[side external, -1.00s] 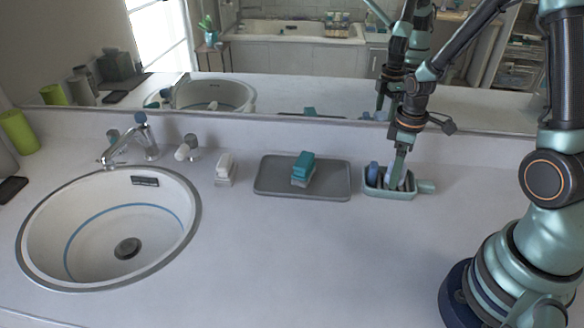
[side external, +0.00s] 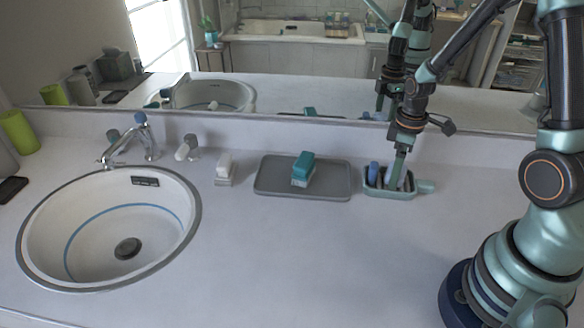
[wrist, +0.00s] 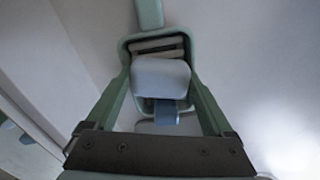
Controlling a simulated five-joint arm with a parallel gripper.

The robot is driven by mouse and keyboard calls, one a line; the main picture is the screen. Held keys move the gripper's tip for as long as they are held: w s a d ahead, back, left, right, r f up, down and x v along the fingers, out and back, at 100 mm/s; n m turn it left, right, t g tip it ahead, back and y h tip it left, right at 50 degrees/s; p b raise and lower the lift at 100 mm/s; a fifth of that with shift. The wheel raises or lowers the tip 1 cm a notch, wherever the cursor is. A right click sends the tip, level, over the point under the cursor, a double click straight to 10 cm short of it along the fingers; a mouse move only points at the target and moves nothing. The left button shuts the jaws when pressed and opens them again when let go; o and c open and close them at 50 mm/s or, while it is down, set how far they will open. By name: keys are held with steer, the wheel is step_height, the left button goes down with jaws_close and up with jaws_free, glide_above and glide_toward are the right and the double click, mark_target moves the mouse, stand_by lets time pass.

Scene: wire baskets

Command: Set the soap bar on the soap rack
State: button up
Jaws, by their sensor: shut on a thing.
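My gripper (side external: 398,182) reaches down into a small green basket with a handle (side external: 425,187), right of the grey tray. In the wrist view, my gripper (wrist: 160,78) is shut on a pale block, seemingly the soap bar (wrist: 160,72), inside the basket's rim (wrist: 123,48). A blue thing (wrist: 166,107) lies beside the block; it also shows in the side view (side external: 373,172). A teal block (side external: 304,162) sits on a small pale stand (side external: 301,182) on the grey tray (side external: 330,187). I cannot tell for certain which thing is the soap rack.
A small white object (side external: 225,168) stands left of the tray. The sink (side external: 60,215) with its faucet (side external: 145,140) lies at the left. A mirror (side external: 290,95) runs along the back, close behind the basket. The front of the counter is clear.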

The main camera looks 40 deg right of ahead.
steer(key=shift+f, duration=0.1)
steer(key=o, duration=1.2)
steer(key=shift+c, duration=0.2)
steer(key=shift+r, duration=4)
steer(key=shift+r, duration=0.15)
step_height(320, 180, up, 12)
steer(key=s+a+r+m+t, duration=0.1)
steer(key=s+a+m+t, duration=0.2)
steer(key=a, duration=0.9)
steer(key=m+t, duration=0.2)
steer(key=shift+a+r+t, duration=0.25)
steer(key=shift+r+t, duration=0.05)
